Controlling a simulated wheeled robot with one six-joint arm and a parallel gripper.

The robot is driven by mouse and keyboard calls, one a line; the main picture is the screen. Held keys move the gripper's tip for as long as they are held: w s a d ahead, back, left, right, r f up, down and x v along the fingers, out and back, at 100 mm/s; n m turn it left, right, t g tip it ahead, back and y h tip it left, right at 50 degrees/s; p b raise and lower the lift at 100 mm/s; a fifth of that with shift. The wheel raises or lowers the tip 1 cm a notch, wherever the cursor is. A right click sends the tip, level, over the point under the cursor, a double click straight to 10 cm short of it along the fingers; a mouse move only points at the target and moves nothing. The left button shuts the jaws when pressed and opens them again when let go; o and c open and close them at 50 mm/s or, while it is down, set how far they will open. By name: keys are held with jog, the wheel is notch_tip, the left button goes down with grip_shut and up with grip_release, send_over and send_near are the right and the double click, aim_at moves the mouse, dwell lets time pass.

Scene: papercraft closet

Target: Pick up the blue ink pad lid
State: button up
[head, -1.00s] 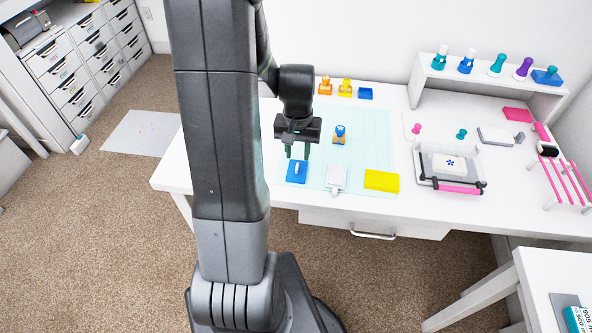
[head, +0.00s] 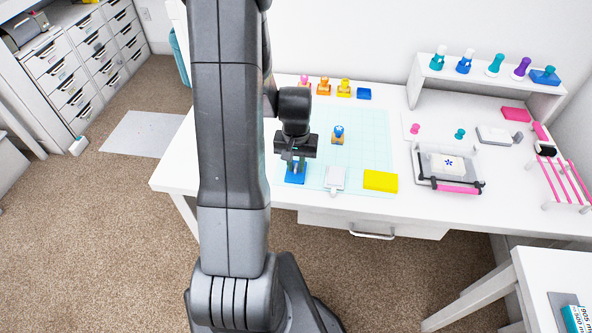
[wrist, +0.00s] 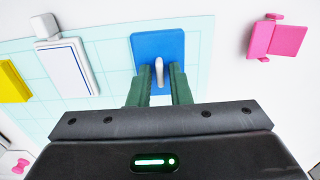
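The blue ink pad lid (head: 296,177) is a flat blue slab with an upright pale handle, lying at the front left of the light-blue grid mat (head: 365,135). My gripper (head: 295,166) is low over it and hides part of it in the head view. In the wrist view the lid (wrist: 157,45) is just ahead of the fingers. The two green fingertips of my gripper (wrist: 160,75) are apart, one on each side of the pale handle (wrist: 159,72), with gaps showing between handle and fingers.
A pale-grey lid with a handle (head: 335,178) and a yellow block (head: 380,181) lie to the right. An orange-based stamp (head: 338,136) stands behind on the mat. A pink piece (wrist: 275,38) shows in the wrist view.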

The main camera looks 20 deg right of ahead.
grip_shut()
